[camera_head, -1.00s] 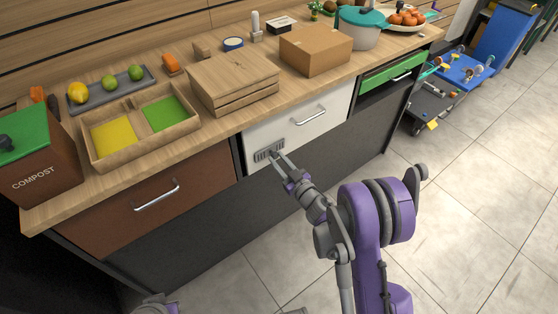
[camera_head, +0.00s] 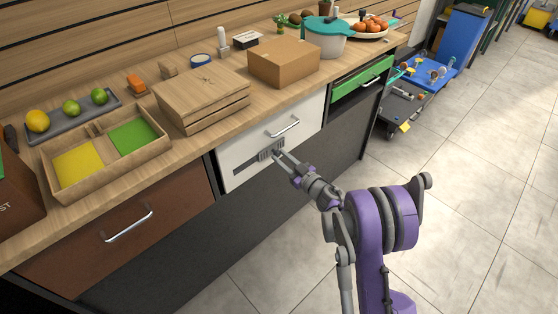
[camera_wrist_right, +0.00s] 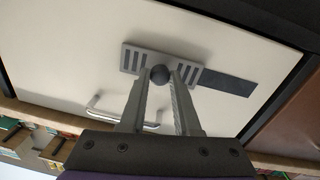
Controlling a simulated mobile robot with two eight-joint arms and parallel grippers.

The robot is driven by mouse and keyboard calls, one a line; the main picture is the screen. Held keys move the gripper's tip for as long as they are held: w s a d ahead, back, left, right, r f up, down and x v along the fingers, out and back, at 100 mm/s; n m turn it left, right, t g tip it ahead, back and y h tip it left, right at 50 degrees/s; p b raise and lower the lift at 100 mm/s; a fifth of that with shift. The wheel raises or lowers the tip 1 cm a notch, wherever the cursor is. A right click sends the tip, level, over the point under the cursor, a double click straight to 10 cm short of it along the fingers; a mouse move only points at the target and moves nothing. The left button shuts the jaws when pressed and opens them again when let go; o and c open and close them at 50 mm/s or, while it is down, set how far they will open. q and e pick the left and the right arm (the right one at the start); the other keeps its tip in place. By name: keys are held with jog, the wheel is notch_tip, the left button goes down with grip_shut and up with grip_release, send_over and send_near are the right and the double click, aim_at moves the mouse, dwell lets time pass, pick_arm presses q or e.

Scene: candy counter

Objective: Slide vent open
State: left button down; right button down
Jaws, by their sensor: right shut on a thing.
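The vent is a grey slotted plate (camera_head: 265,155) with a round dark knob (camera_wrist_right: 160,74), set low on a white drawer front (camera_head: 300,112). In the head view a dark strip (camera_head: 244,164) shows on the drawer front to the left of the plate. In the wrist view, which is upside down, the dark strip (camera_wrist_right: 228,84) is to the right of the plate (camera_wrist_right: 190,73). My right gripper (camera_head: 279,155) is shut on the knob, with a finger on each side of it. My left gripper is not in view.
The drawer's metal handle (camera_head: 283,128) is just above the vent. A brown drawer (camera_head: 110,250) is to the left and an open green-fronted drawer (camera_head: 362,78) to the right. The counter above holds a cardboard box (camera_head: 284,63) and wooden crates. The floor in front is clear.

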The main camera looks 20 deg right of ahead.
jog(key=c, duration=0.6)
grip_release()
jog(key=shift+w+d, duration=0.1)
jog(key=shift+d, duration=0.15)
jog(key=v, duration=1.1)
jog(key=shift+p, duration=0.4)
jog(key=shift+a, duration=0.1)
